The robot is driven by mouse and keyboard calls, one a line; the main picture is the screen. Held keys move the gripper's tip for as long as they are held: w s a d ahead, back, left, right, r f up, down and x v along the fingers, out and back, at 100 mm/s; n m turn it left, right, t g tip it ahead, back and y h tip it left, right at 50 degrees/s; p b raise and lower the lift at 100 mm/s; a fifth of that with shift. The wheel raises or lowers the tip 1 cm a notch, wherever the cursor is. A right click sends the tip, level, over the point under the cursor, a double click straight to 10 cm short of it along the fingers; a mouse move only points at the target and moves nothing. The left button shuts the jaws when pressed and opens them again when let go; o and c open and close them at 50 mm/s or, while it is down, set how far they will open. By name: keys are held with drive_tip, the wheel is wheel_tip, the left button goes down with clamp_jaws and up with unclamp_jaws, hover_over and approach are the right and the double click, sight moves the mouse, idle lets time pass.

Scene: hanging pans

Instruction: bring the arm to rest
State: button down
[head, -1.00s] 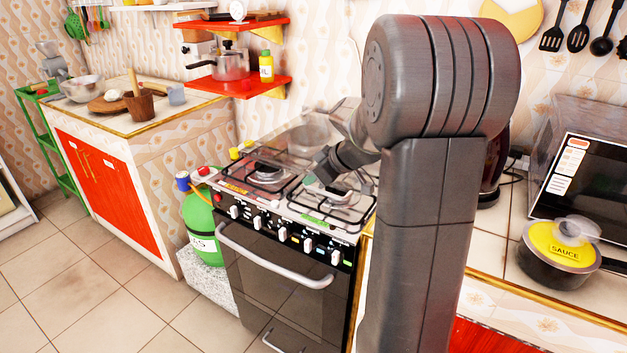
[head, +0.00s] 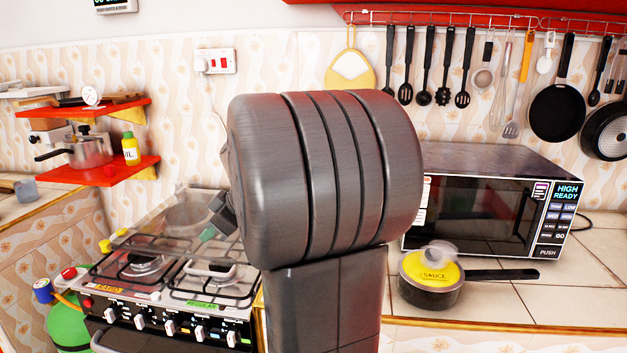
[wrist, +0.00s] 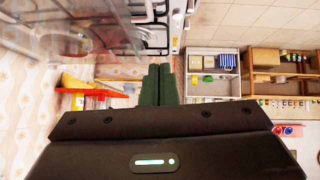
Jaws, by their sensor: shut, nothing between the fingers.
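My gripper (wrist: 158,72) shows in the wrist view with its two green fingers side by side, shut and empty. In the head view only its green tip (head: 208,234) shows, at the left edge of my arm and in front of the stove's back part; the rest is hidden behind my arm. My arm's big dark joint (head: 325,175) fills the middle of the head view, raised above the counter. A black pan (head: 557,112) and a second pan (head: 607,132) hang on the rail at the upper right, apart from my gripper.
A gas stove (head: 165,280) with a raised glass lid stands left of my arm. A microwave (head: 490,200) and a lidded sauce pot (head: 432,280) stand on the counter at right. Several utensils hang from the wall rail (head: 470,20). Red shelves (head: 105,172) are at left.

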sight(192, 259)
drive_tip(key=x, duration=0.4)
drive_tip(key=d+f+x, duration=0.1)
drive_tip(key=x, duration=0.7)
drive_tip(key=shift+w+d+f+b, duration=0.1)
drive_tip(key=shift+w+d+b, duration=0.1)
drive_tip(key=shift+w+b, duration=0.15)
drive_tip(key=shift+f, duration=0.55)
